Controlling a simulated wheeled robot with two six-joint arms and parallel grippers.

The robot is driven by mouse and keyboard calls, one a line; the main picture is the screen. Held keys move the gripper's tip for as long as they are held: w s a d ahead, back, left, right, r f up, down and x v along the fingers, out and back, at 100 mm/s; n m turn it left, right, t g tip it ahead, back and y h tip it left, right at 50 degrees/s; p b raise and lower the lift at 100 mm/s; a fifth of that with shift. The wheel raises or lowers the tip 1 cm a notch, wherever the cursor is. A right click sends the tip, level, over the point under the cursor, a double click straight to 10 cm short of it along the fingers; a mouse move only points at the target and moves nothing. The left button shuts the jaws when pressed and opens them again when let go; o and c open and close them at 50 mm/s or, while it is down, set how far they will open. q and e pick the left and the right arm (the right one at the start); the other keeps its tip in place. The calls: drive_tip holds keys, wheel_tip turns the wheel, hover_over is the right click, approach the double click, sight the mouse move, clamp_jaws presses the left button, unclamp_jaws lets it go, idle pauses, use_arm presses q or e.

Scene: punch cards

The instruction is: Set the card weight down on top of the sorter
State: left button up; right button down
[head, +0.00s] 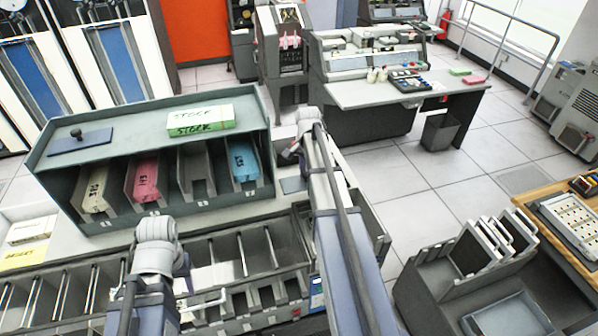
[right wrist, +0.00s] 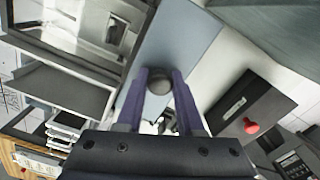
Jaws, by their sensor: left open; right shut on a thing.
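The held card weight, a flat blue-grey plate (right wrist: 185,40) with a dark round knob (right wrist: 158,82), shows in the right wrist view. My right gripper (right wrist: 158,90) is shut on the knob. In the head view a plate (head: 292,185), apparently the same weight, shows beneath the end of my right arm, right of the teal rack. A long grey machine (head: 215,250) with a row of pockets, seemingly the sorter, has a pale flat top. I cannot tell whether the plate touches it. My left gripper (head: 183,284) is open over the pockets, its fingers mostly hidden.
The teal rack (head: 120,127) holds coloured card decks in slots. On it lie a STOCK box (head: 200,121) and another dark plate with a knob (head: 80,141). A grey cart (head: 455,262) with upright trays stands at right. Open floor (head: 440,195) lies beyond.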

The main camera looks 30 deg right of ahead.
use_arm(q)
wheel_tip(320, 180, down, 2)
drive_tip(key=shift+f+b, duration=0.1)
drive_tip(key=shift+b, duration=1)
use_arm(e)
drive_tip(key=w, duration=0.3)
drive_tip(key=w+d+f, duration=0.1)
drive_tip(key=w, duration=0.1)
drive_tip(key=w+d+f, duration=0.1)
drive_tip(key=w, duration=0.2)
drive_tip(key=shift+w+f, duration=0.15)
drive_tip(key=shift+w, duration=0.2)
use_arm(q)
drive_tip(key=shift+f+b, duration=2.4)
use_arm(e)
drive_tip(key=shift+f, duration=2.35)
drive_tip(key=shift+f, duration=0.1)
use_arm(q)
drive_tip(key=shift+f, duration=0.2)
use_arm(e)
drive_tip(key=shift+f, duration=0.15)
use_arm(q)
drive_tip(key=shift+r, duration=0.1)
use_arm(e)
drive_tip(key=c, duration=0.5)
unclamp_jaws()
drive_tip(key=shift+c, duration=0.2)
drive_tip(key=shift+r, duration=0.2)
